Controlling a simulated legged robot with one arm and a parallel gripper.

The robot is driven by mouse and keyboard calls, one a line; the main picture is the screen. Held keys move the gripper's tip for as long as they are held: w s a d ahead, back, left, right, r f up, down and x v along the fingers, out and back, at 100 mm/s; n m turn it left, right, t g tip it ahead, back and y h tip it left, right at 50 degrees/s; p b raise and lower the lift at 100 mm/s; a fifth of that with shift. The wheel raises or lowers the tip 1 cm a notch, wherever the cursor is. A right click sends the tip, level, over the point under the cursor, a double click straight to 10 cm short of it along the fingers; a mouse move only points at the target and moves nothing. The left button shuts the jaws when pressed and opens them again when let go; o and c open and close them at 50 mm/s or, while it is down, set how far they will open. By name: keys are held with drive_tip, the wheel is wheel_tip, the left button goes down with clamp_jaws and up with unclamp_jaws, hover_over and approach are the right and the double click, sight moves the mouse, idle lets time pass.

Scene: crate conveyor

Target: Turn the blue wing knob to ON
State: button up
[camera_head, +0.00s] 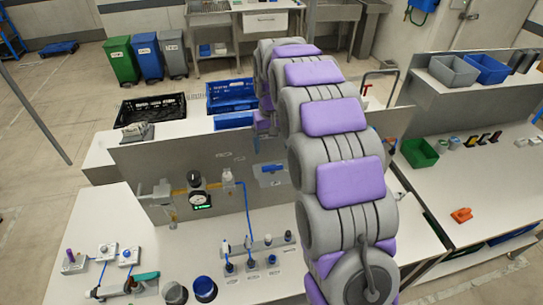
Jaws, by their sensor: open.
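The far end of my arm hangs down in front of the upright grey panel (150,155). My gripper (265,134) is small there, partly hidden by my arm, and open. Several small blue parts (250,264) stand in a row on the bench under a grey pipe, with labels in front of them. A pale box with a blue part (270,170) is on the panel, partly behind my arm. I cannot tell which blue part is the wing knob, and no ON mark is readable. My gripper is above these parts and apart from the row.
Blue and grey cups (204,289) stand at the bench front, with small devices (104,253) at left. A black crate (150,110) and a blue crate (231,94) are behind the panel. My arm hides the middle right.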

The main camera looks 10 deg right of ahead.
wheel_tip(320, 180, up, 9)
drive_tip(key=shift+f, duration=0.15)
drive_tip(key=shift+w, duration=0.1)
idle(0.5)
drive_tip(key=s+f+b, duration=0.3)
drive_tip(key=s+f, duration=0.3)
drive_tip(key=s, duration=0.8)
drive_tip(key=s+f+g+b, duration=0.1)
drive_tip(key=s+f+b, duration=0.3)
drive_tip(key=s, duration=1)
drive_tip(key=s+f+b, duration=0.4)
drive_tip(key=s+f, duration=0.4)
drive_tip(key=s, duration=0.7)
drive_tip(key=shift+g, duration=0.4)
